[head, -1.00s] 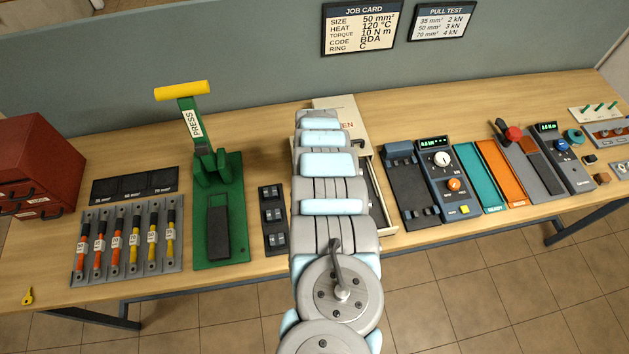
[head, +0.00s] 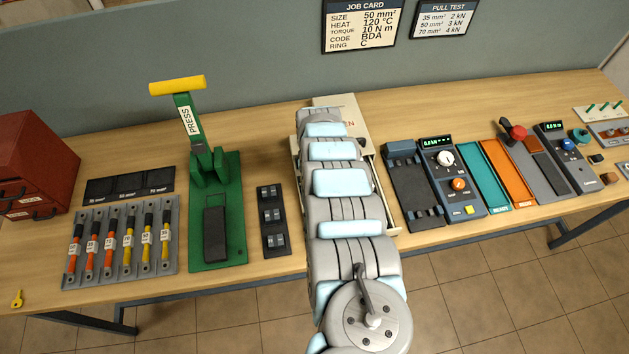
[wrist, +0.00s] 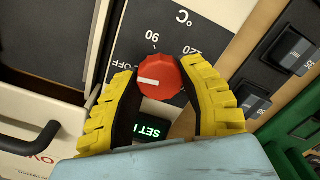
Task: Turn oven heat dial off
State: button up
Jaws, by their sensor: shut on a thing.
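In the wrist view the red heat dial (wrist: 158,78) sits on the oven's dark panel (wrist: 150,22), which has a scale marked OFF, 90 and 120 °C. The dial's white mark lies on its left side and points left, close to the OFF label. My gripper (wrist: 156,84) has its two yellow ridged fingers closed on either side of the dial. In the head view the cream oven (head: 357,116) is partly covered by my arm. The dial and my gripper are hidden there.
A lit display (wrist: 154,112) is beside the dial. A dark handle (wrist: 28,138) juts out at lower left in the wrist view.

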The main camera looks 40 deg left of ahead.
jog(key=shift+f+n, duration=0.1)
jog(key=shift+n, duration=0.5)
jog(key=o, duration=1.2)
notch_tip(320, 180, up, 12)
jog(key=shift+r, duration=0.1)
dwell(0.4)
